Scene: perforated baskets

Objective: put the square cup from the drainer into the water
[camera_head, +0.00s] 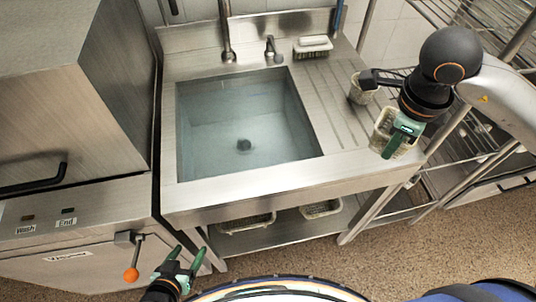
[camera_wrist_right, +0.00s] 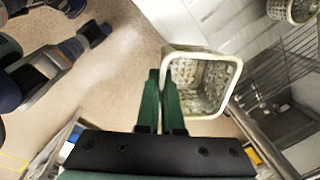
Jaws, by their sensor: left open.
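The square cup (camera_head: 380,126), pale and perforated, is at the right front of the ridged drainer (camera_head: 335,95). Its open mouth shows in the right wrist view (camera_wrist_right: 222,72). My right gripper (camera_head: 396,143) is at the cup's rim, its green fingers close together with the cup's near wall between them. Whether the cup's base touches the drainer is hidden. The water (camera_head: 240,120) fills the square sink basin left of the drainer. My left gripper (camera_head: 184,262) is open and empty, low in front of the counter, away from the cup.
A second perforated cup (camera_head: 359,94) stands behind the square cup on the drainer. A soap dish with a brush (camera_head: 312,46) and the tap (camera_head: 228,45) are at the back. A wire rack (camera_head: 470,140) stands at the right. The space above the water is clear.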

